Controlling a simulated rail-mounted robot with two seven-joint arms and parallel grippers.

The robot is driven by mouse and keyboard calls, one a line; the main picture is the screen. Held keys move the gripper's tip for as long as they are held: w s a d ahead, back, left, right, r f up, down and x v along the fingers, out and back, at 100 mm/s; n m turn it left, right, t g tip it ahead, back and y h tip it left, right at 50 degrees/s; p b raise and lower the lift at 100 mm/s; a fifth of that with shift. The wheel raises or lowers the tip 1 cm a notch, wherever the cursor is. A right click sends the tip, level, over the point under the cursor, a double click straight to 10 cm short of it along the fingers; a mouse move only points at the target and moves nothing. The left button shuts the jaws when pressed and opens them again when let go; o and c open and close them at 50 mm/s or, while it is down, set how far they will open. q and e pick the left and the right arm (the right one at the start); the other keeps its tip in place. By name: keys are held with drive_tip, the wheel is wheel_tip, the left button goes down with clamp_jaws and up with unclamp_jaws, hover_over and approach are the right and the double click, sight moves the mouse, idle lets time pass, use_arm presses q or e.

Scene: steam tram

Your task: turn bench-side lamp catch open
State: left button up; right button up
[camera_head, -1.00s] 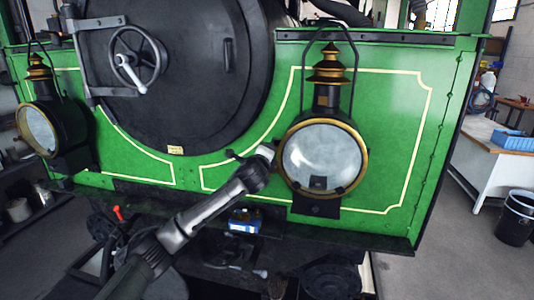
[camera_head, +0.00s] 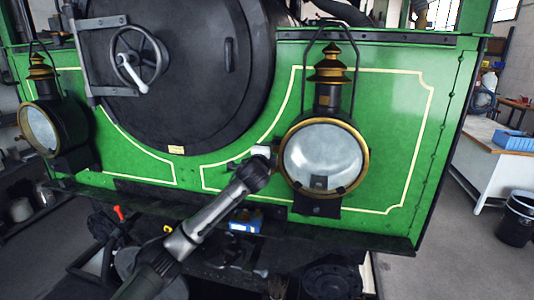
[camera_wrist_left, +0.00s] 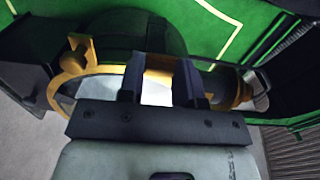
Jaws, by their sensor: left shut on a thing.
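The bench-side lamp (camera_head: 324,157) is on the right of the green tram front, with a brass rim, pale round glass and dark chimney. My left gripper (camera_head: 270,152) is at the left edge of this lamp, its fingers mostly hidden by my wrist in the head view. In the left wrist view, my left gripper (camera_wrist_left: 160,84) has its two dark fingers on either side of a brass piece, the lamp catch (camera_wrist_left: 160,68), and is shut on it. The brass rim and a brass lug (camera_wrist_left: 76,58) show beside it. My right gripper is in neither view.
A second lamp (camera_head: 40,130) is at the left of the tram front. The round black door (camera_head: 190,90) with a handwheel (camera_head: 137,57) lies between them. A white bench (camera_head: 480,145) and a black bucket (camera_head: 517,217) stand at the right.

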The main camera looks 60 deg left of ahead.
use_arm(q)
drive_tip(key=o, duration=0.9)
drive_tip(key=shift+s, duration=0.1)
drive_tip(key=shift+b+v, duration=1.3)
drive_tip(key=shift+v, duration=5.55)
